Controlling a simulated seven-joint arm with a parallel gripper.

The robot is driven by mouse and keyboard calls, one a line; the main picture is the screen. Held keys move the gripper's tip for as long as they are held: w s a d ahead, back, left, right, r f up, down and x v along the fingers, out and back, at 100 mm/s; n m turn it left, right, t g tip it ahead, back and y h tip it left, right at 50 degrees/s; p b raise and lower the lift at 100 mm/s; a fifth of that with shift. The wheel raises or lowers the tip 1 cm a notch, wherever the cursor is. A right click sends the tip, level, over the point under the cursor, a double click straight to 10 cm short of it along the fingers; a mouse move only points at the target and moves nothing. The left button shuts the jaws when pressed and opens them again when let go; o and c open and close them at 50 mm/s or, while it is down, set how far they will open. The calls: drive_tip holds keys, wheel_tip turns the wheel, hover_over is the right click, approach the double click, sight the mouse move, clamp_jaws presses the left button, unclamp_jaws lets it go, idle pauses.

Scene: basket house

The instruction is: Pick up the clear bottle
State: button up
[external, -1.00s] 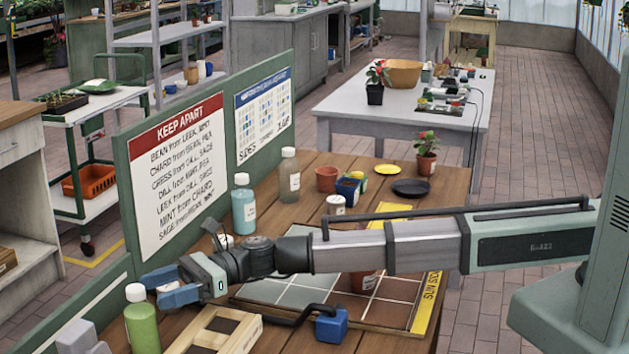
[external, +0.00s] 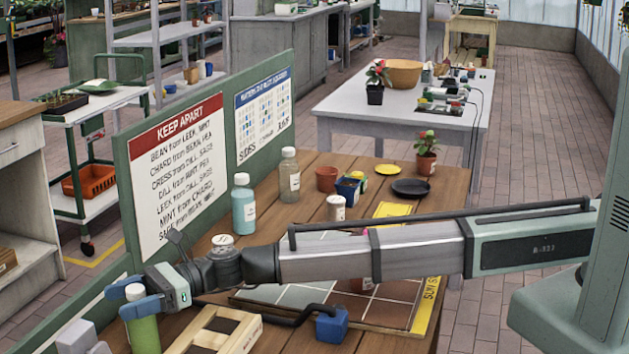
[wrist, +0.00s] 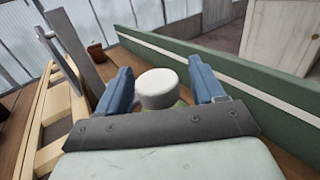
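The clear bottle (external: 289,175) with a grey-white cap stands upright near the back of the bench, beside the green board, in the external view. My gripper (external: 128,297) is well away from it, at the near left of the bench. Its blue fingers are open on either side of the white cap of a green bottle (external: 143,333). In the wrist view this white cap (wrist: 157,88) sits between the spread fingers of my gripper (wrist: 160,79), with gaps visible. The clear bottle is not seen in the wrist view.
A teal bottle (external: 243,205) stands left of the clear bottle, close to the green board (external: 130,175). A terracotta pot (external: 326,178) and a white can (external: 336,208) are to its right. A wooden tray (external: 212,332) lies near the gripper.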

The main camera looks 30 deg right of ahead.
clamp_jaws()
idle(0.4)
drive_tip(key=shift+r, duration=0.1)
